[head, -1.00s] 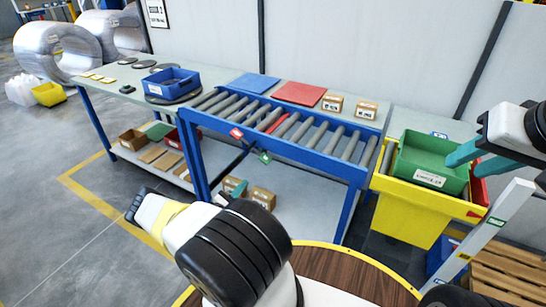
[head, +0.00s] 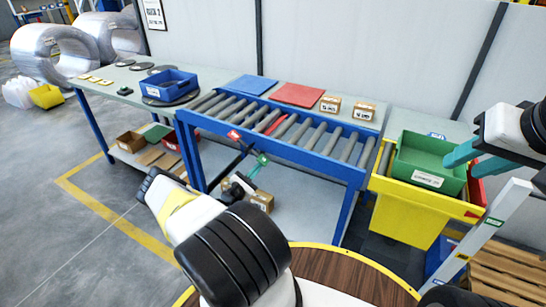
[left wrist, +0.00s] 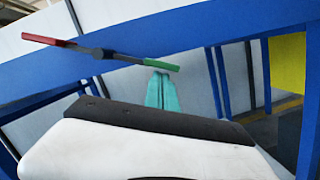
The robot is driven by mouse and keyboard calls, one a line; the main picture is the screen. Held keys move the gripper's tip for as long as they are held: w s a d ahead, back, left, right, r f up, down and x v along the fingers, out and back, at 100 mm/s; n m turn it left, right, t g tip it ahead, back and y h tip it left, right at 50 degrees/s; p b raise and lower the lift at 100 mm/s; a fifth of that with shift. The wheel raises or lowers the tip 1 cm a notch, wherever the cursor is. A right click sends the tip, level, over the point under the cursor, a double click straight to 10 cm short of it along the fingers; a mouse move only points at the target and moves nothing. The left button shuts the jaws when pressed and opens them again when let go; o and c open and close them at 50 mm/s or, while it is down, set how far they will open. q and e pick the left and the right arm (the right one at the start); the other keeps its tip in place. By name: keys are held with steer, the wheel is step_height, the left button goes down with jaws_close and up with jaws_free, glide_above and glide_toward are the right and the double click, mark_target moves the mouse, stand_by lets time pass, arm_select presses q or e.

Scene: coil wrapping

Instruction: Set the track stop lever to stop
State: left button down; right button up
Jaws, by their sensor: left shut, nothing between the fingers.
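The track stop lever (left wrist: 98,52) is on the blue front rail of the roller track. In the left wrist view it is a dark bar with a round hub, between a red plate (left wrist: 48,40) on the left and a green plate (left wrist: 160,65) on the right. In the head view the red plate (head: 234,135) and green plate (head: 262,159) show, but the lever is too small to make out. My left gripper (head: 256,167) is shut and empty, its teal fingertips (left wrist: 161,78) just below the green plate; contact cannot be told. My right gripper (head: 462,160) is open and empty.
The roller track (head: 270,118) stands between a grey table (head: 105,82) and a yellow bin (head: 405,210) holding a green crate (head: 427,173). Cartons (head: 262,200) lie on the shelf below, near my left gripper. A round wooden tabletop (head: 335,275) is in front.

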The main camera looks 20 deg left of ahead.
arm_select(q)
steer(key=shift+d+r+n+y, duration=0.3)
steer(key=shift+r+n, duration=0.05)
steer(key=shift+n, duration=0.25)
stand_by(0.3)
steer(key=n, duration=0.1)
steer(key=d+r+n, duration=0.1)
steer(key=n, duration=0.1)
steer(key=shift+r+t+y, duration=0.3)
steer(key=shift+y, duration=0.1)
steer(key=r+n+y, duration=0.1)
steer(key=n, duration=0.1)
steer(key=d+r+n, duration=0.1)
steer(key=n, duration=0.1)
steer(key=shift+s+r+n+y, duration=0.1)
steer(key=shift+r+n+y, duration=0.2)
steer(key=shift+y, duration=0.1)
step_height(320, 180, up, 4)
steer(key=n+y, duration=0.2)
steer(key=n, duration=0.5)
glide_above(263, 161)
steer(key=v, duration=0.2)
steer(key=shift+s+d+r, duration=0.1)
steer(key=shift+d+r, duration=0.2)
steer(key=shift+a+r, duration=0.1)
